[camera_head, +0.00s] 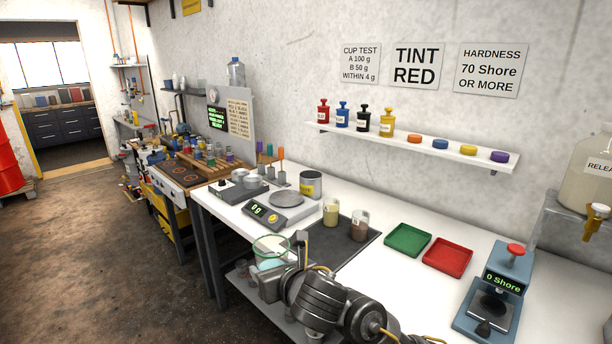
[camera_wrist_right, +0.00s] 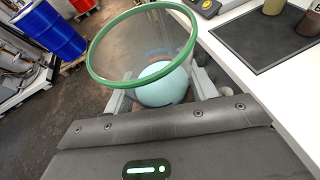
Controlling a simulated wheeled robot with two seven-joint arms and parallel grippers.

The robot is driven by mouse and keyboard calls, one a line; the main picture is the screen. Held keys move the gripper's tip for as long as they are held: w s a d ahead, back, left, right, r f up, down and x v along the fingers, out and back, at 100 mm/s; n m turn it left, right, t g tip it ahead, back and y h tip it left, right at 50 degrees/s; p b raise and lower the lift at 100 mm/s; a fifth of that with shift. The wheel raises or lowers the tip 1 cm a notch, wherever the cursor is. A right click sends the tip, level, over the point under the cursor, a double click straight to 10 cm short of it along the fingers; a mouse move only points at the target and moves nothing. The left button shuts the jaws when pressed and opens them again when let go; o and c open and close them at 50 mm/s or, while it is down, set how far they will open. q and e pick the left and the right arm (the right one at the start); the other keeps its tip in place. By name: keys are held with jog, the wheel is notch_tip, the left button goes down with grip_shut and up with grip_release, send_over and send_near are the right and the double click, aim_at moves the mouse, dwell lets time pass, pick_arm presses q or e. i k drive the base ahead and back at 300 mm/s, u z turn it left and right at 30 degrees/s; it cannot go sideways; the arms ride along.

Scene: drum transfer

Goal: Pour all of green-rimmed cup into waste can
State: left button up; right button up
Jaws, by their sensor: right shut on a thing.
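The green-rimmed cup (camera_head: 272,246) is clear, with a pale teal mass (camera_wrist_right: 163,84) low inside it. My right gripper (camera_head: 270,284) is shut on the cup below its rim; its fingers also show on both sides of the cup in the right wrist view (camera_wrist_right: 162,98). The cup is held at the bench's front edge, its rim roughly level. A grey metal can with a yellow label (camera_head: 311,184) stands farther back on the bench; its label is too small to read, so I cannot tell if it is the waste can. My left gripper is not in view.
Two small cups, one yellowish (camera_head: 331,212) and one brown (camera_head: 359,225), stand on a dark mat (camera_head: 335,243). Behind are a scale (camera_head: 264,213) and a round plate (camera_head: 286,198). Green (camera_head: 408,240) and red (camera_head: 447,257) trays and a hardness tester (camera_head: 489,299) are to the right.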

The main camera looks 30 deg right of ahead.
aim_at(310, 181)
jog(key=u, duration=0.5)
jog(key=i, duration=1)
jog(key=u, duration=0.35)
jog(key=i, duration=1.05)
jog(key=z, duration=1.25)
jog(key=i, duration=0.85)
jog(key=z, duration=0.85)
